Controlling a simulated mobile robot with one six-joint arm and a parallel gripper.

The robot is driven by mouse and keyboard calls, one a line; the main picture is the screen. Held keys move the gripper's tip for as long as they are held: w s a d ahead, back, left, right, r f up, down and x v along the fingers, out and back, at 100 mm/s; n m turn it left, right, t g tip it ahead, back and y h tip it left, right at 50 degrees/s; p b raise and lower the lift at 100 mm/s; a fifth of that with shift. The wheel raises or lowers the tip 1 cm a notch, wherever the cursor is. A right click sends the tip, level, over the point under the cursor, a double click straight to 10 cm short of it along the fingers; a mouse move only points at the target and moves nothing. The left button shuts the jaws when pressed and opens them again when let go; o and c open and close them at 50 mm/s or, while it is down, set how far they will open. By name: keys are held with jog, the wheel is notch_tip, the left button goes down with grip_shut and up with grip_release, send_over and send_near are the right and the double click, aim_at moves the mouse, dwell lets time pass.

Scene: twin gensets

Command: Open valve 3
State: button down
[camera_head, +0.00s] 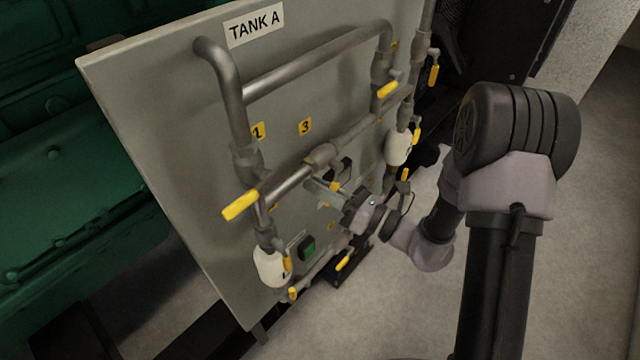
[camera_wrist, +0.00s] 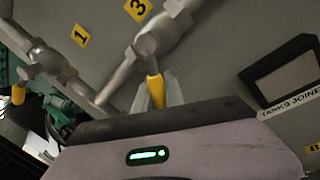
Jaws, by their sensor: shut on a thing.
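Valve 3 (camera_head: 322,154) sits on the grey horizontal pipe below the yellow "3" label (camera_head: 304,126). In the wrist view, its body (camera_wrist: 146,45) is above my gripper, beneath the "3" label (camera_wrist: 138,9). Its yellow handle (camera_wrist: 156,91) sticks out across the diagonal pipe, not in line with it. My gripper (camera_head: 322,190) is at this handle, and in the wrist view its grey fingers (camera_wrist: 160,93) are shut on it. The handle is mostly hidden by the fingers in the head view.
Valve 1's yellow handle (camera_head: 240,205) is to the left, near the "1" label (camera_head: 258,130). The TANK A panel (camera_head: 150,110) stands close behind the pipes. Other yellow handles (camera_head: 388,90) are to the right. A dark frame (camera_wrist: 285,72) is at right in the wrist view.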

jog(key=c, duration=1.4)
grip_release()
